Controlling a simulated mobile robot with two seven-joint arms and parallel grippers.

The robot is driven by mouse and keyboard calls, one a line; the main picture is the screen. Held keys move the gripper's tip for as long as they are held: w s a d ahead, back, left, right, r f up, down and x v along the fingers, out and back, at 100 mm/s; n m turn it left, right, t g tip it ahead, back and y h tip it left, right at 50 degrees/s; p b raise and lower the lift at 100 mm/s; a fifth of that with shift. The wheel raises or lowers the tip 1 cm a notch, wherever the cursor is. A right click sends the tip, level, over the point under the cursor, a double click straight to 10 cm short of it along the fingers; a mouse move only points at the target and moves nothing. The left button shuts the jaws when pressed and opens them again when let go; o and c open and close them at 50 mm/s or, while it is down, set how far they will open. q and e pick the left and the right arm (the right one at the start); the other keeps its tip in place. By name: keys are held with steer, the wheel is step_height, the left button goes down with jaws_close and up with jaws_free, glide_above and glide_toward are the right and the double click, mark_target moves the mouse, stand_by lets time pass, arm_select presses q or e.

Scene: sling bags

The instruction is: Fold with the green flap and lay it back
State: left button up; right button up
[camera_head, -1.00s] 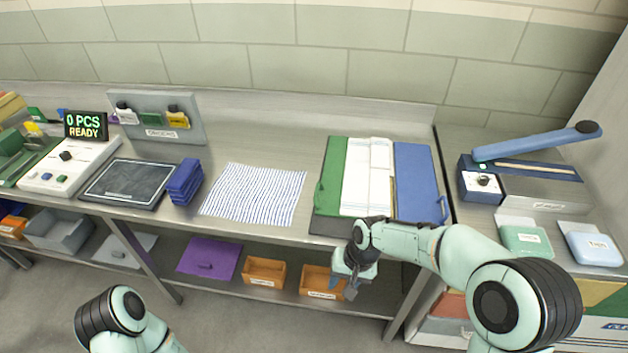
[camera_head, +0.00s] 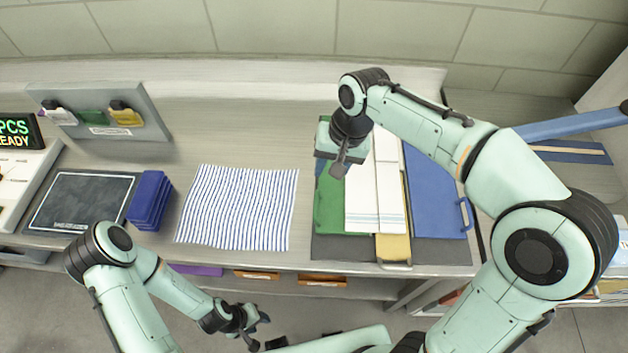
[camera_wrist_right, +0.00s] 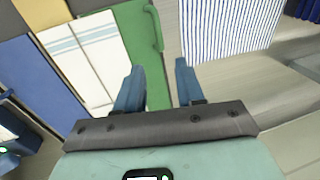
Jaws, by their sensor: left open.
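The folding board (camera_head: 325,247) lies on the table with a green flap (camera_head: 335,215) at its left, a blue flap (camera_head: 432,190) at its right and a yellow flap (camera_head: 394,248) at the front. A folded white cloth (camera_head: 375,195) with thin stripes lies over the middle. My right gripper (camera_head: 331,170) is above the green flap's far part, and its arm hides some of the board. In the right wrist view its fingers (camera_wrist_right: 158,66) are apart and empty beside the green flap (camera_wrist_right: 133,38) and its handle (camera_wrist_right: 156,25). My left gripper (camera_head: 253,330) is open, low before the table.
A blue-striped white cloth (camera_head: 242,208) lies flat left of the board. A stack of folded blue cloths (camera_head: 150,200) and a dark slate panel (camera_head: 85,203) lie further left. A grey rack (camera_head: 105,115) stands behind them. The table behind the striped cloth is clear.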

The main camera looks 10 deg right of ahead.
mark_target(316, 203)
steer(key=x, duration=0.8)
steer(key=b+x, duration=0.1)
steer(key=x, duration=0.4)
steer(key=shift+s, duration=0.3)
steer(key=shift+d, duration=0.1)
jaws_close()
